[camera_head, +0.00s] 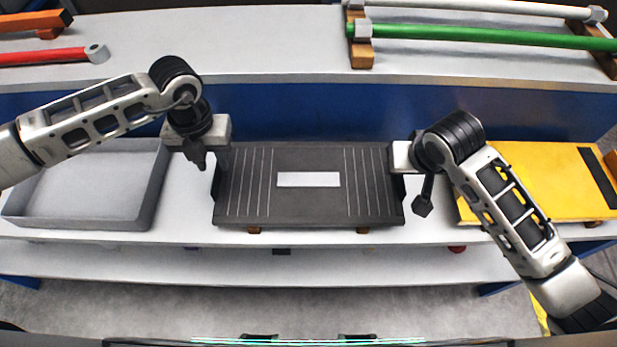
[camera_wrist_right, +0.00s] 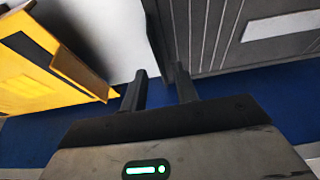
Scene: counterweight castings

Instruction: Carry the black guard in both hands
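The black guard (camera_head: 260,205), a flat dark panel with pale grooves and a white label, lies on the bench on small brown blocks. In the right wrist view its dark surface (camera_wrist_right: 215,40) fills the upper right. My left gripper (camera_head: 217,170) is at the guard's left end; its fingers are mostly hidden and I cannot tell how they stand. My right gripper (camera_head: 398,183) is at the right end. In the right wrist view its two fingers (camera_wrist_right: 160,90) are apart, with the guard's side edge close to the gap; contact is unclear.
A grey tray (camera_head: 85,222) stands left of the guard, and a yellow panel (camera_head: 540,170) lies on the right. Behind, across a blue gap, a second bench holds a green bar (camera_head: 480,36), a white bar (camera_head: 460,6) and a red bar (camera_head: 45,56). The front bench edge is clear.

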